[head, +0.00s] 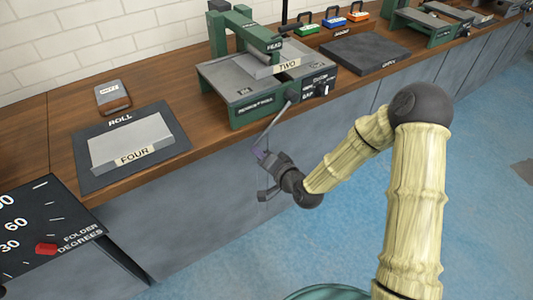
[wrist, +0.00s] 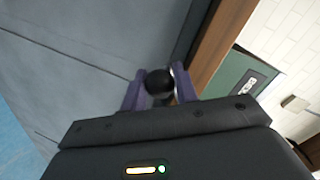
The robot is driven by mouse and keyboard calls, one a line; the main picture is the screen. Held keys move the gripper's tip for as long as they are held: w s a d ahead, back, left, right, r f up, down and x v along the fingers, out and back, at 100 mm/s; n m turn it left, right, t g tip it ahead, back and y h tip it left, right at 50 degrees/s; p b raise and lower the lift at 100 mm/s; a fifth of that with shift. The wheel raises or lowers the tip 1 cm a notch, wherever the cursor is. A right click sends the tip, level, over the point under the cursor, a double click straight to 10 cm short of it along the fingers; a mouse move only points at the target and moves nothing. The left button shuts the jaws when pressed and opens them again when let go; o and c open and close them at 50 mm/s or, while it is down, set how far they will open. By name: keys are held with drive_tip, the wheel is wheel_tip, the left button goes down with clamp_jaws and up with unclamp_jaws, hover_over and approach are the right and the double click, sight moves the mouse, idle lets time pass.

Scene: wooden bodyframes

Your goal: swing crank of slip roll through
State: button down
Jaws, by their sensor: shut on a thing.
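The slip roll (head: 252,100) is a green and grey machine on the wooden bench in the head view, with a grey plate marked TWO on it. Its grey crank arm (head: 274,124) slants down and left from the hub, past the bench's front edge. My gripper (head: 260,154) is at the crank's lower end, in front of the grey cabinet face. In the wrist view my gripper (wrist: 158,88) is shut on the crank's round black knob (wrist: 159,82), with a purple finger on either side. A green machine side (wrist: 222,77) shows at right.
A grey plate marked FOUR (head: 131,140) lies on the dark ROLL mat (head: 90,178) to the left. A dark slab (head: 363,54) lies to the right. The FOLDER DEGREES panel (head: 55,235) is at lower left. Blue floor (head: 340,218) is open before the cabinets.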

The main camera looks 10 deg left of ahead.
drive_tip(key=shift+s+a+r, duration=0.2)
drive_tip(key=shift+a+r, duration=0.1)
drive_tip(key=shift+r, duration=0.25)
drive_tip(key=c, duration=1.1)
unclamp_jaws()
drive_tip(key=shift+s+d, duration=0.1)
